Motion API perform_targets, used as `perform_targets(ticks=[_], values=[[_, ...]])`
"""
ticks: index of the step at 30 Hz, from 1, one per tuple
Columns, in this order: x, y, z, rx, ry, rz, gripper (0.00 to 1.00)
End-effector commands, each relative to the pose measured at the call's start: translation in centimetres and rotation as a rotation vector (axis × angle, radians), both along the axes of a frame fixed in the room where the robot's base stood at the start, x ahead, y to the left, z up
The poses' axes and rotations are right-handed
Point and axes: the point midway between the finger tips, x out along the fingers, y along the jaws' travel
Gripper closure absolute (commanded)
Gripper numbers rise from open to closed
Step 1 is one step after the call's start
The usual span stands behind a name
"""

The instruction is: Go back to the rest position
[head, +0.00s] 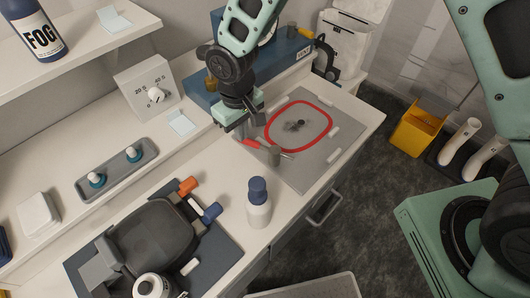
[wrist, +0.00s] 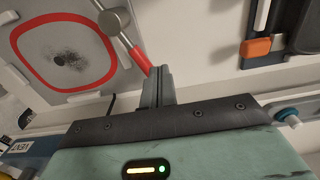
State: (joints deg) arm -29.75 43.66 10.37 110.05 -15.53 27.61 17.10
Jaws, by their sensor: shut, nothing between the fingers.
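My gripper (head: 241,131) is above the bench near the left edge of the grey mat, pointing down. In the wrist view its fingers (wrist: 158,84) are together with nothing between them. A small tool with a red handle and a grey round head (head: 274,155) lies close beside the fingers, at the mat's edge. In the wrist view the tool (wrist: 137,55) has its handle end near the fingertips; whether they touch is unclear. The mat (head: 312,170) carries a red rounded outline around a dark smudge.
A white bottle with a blue cap (head: 259,208) stands near the bench's front edge. A dark tray-like device (head: 152,238) sits to its left. A dial box (head: 148,88) and a grey tray with two knobs (head: 116,170) are farther back. A yellow bin (head: 416,133) stands right of the bench.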

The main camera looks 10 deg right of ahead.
Motion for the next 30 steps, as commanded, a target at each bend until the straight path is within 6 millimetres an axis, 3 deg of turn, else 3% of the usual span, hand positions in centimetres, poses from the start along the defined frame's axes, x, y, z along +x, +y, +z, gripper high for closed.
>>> perform_targets(ticks=[20,25,30], values=[[-0.1,-0.1,0.6,0.001,0.0,0.0,1.0],[-2.5,-1.0,3.4,0.023,0.002,0.009,1.0],[-7.3,-3.1,7.0,0.047,0.009,0.031,1.0]])
